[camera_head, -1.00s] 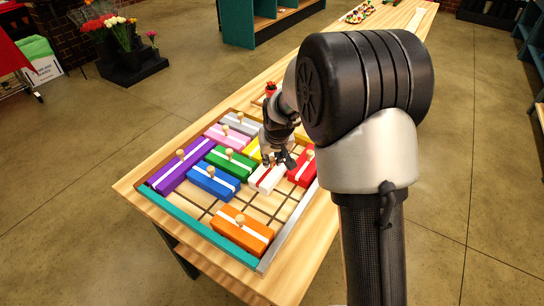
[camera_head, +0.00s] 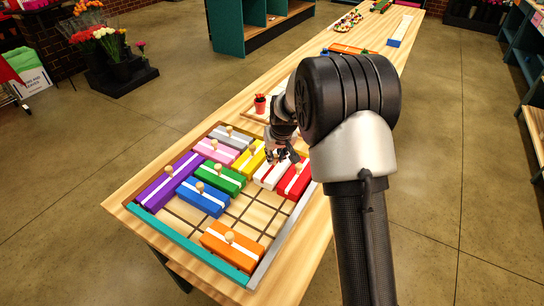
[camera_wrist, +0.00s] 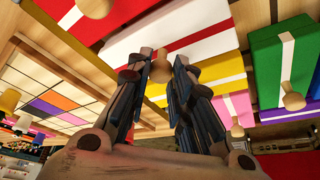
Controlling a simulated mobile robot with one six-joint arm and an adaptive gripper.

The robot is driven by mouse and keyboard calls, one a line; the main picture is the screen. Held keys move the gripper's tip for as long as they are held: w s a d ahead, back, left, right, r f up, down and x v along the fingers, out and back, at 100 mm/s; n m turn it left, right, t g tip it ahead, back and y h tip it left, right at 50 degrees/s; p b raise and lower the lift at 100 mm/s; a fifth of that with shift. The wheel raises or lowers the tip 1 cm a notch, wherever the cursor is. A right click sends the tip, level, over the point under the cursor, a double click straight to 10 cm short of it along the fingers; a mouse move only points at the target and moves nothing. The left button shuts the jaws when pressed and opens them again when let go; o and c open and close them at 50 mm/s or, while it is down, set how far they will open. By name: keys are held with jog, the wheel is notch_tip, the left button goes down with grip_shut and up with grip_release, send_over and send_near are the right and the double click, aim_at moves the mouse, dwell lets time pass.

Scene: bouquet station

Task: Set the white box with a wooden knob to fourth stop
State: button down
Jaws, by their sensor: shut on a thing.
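The white box (camera_head: 267,178) with a red stripe lies in the framed tray (camera_head: 187,244), between the yellow box (camera_head: 247,163) and the red box (camera_head: 297,182). In the wrist view the white box (camera_wrist: 205,24) spans the top, and its wooden knob (camera_wrist: 160,68) sits between my fingertips. My gripper (camera_head: 279,156) is above the far part of the white box, shut on the knob. The gripper and arm hide part of the box's far end in the head view.
Green (camera_head: 219,177), blue (camera_head: 203,197), purple (camera_head: 168,181), pink (camera_head: 216,150) and grey (camera_head: 230,136) boxes with knobs fill the tray's left and far sides. An orange box (camera_head: 233,243) lies near the front. Gridded floor is bare between orange and the white and red boxes.

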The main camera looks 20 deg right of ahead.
jog(key=shift+w+d+r, duration=0.1)
jog(key=shift+w+d, duration=0.05)
jog(key=shift+d, duration=0.05)
jog(key=c, duration=1.4)
grip_release()
jog(key=shift+c, duration=0.2)
jog(key=v, duration=1.1)
jog(key=shift+s+r, duration=0.25)
jog(key=shift+r, duration=0.1)
